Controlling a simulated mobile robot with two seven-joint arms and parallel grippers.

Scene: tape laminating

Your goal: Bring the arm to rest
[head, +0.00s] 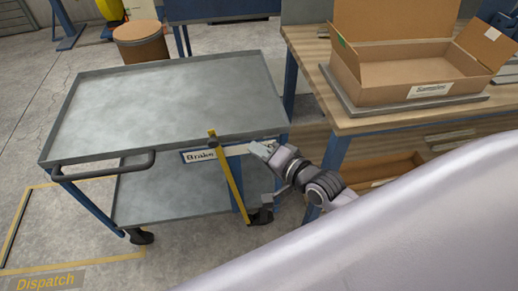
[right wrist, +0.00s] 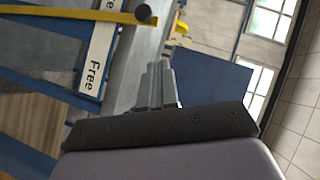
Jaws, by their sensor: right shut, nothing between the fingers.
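My right gripper (head: 259,149) is shut and empty at the front right side of the grey cart (head: 170,95). It is just right of the yellow brake lever (head: 229,172), and a small gap seems to separate them. The lever hangs tilted below the cart's top, over a white label strip (head: 197,156) that reads "Brake" at its left. In the right wrist view the shut fingers (right wrist: 158,85) show with nothing between them. The "Free" end of the label (right wrist: 98,55) and the lever (right wrist: 80,13) lie to their left. My left gripper is out of view.
A wooden workbench (head: 390,122) stands at the right with an open, empty cardboard box (head: 405,75) labelled "Samples" on a grey plate. An open drawer (head: 385,170) juts below the bench, close to my right arm. A brown drum (head: 141,42) stands behind the cart. The cart's top is bare.

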